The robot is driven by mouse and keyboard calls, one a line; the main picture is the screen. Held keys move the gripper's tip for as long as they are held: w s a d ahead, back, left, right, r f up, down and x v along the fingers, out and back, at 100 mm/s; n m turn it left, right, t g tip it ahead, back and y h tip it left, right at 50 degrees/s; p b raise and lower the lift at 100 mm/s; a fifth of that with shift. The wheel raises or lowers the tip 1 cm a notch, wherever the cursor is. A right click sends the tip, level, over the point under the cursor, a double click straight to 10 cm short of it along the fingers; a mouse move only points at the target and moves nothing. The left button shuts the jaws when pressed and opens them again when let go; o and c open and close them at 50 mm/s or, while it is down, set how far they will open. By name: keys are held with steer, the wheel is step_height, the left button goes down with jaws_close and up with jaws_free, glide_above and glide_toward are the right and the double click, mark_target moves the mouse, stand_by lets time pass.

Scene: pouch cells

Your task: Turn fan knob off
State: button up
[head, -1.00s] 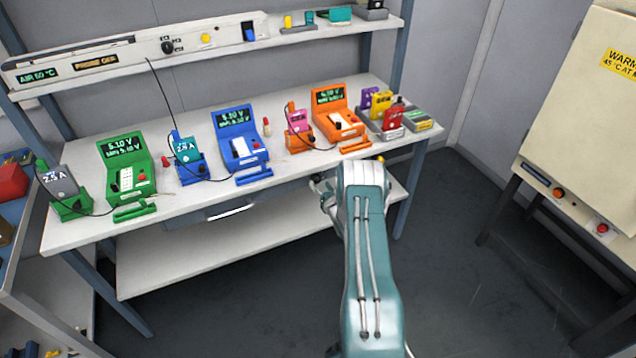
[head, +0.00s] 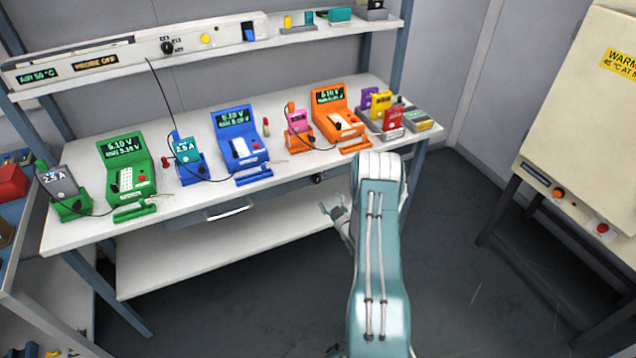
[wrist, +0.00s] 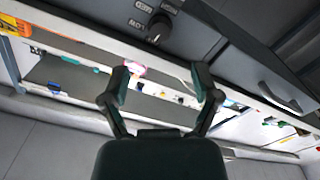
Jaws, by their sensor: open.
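A black round knob (wrist: 158,28) with small white labels around it sits on a dark grey panel. It shows in the wrist view, ahead of my gripper (wrist: 160,78), whose two fingers are spread with nothing between them. In the head view the small dark knob (head: 318,178) is under the bench's front edge, right of the drawer. My gripper (head: 336,212) is in front of and below it there, apart from it, partly hidden by my arm.
The drawer handle (head: 228,210) is left of the knob. The white bench (head: 290,168) above carries several coloured chargers, such as the orange one (head: 335,115). Another black knob (head: 167,47) is on the shelf panel. A cream cabinet (head: 580,110) stands right; the floor between is clear.

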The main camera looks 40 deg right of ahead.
mark_target(318, 181)
steer(key=w+m, duration=0.2)
steer(key=w, duration=0.1)
steer(key=w+d+m, duration=0.1)
steer(key=w+m, duration=0.1)
steer(key=w, duration=0.1)
steer(key=w+d+m, duration=0.1)
steer(key=w, duration=0.2)
steer(key=shift+r+m, duration=0.15)
steer(key=shift+m, duration=0.25)
jaws_close()
